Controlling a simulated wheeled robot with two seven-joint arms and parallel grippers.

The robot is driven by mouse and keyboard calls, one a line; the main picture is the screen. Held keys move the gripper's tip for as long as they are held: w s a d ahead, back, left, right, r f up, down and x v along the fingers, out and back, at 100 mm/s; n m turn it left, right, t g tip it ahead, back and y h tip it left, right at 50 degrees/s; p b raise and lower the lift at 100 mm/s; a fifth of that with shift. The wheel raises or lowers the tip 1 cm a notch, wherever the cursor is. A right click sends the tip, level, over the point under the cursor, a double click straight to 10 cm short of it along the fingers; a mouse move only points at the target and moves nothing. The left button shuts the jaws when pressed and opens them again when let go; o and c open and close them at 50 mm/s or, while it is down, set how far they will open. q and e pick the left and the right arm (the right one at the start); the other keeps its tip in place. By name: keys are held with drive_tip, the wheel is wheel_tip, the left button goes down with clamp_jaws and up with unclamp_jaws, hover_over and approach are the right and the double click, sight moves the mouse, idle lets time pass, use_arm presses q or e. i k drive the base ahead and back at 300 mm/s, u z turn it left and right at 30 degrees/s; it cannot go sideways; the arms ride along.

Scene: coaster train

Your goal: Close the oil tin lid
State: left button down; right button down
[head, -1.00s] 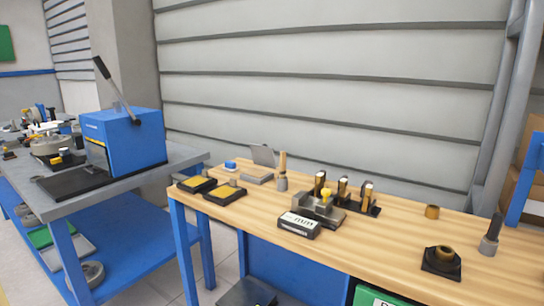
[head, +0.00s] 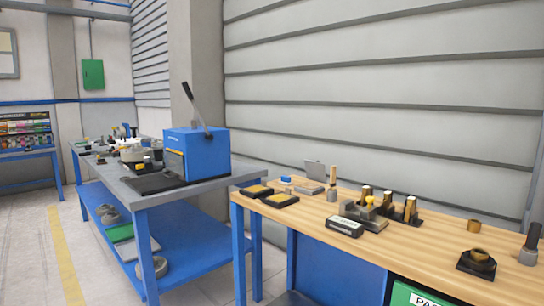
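A small flat grey tin (head: 308,190) stands near the back edge of the wooden bench, towards its left end. Its lid (head: 314,170) stands up, tilted back and open. I take it to be the oil tin; it is too small to read any label. Neither of my grippers is in view.
Beside the tin are a wooden-handled tool (head: 332,185), a blue item (head: 286,181) and two dark trays with yellow tops, one of them in front (head: 280,200). A metal fixture (head: 365,215) sits to the right. A blue lever machine (head: 197,154) stands on the left table. Floor shows at left (head: 30,240).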

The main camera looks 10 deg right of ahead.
sight(315, 171)
drive_tip(key=u, duration=0.4)
drive_tip(key=i, duration=1.6)
drive_tip(key=z, duration=1)
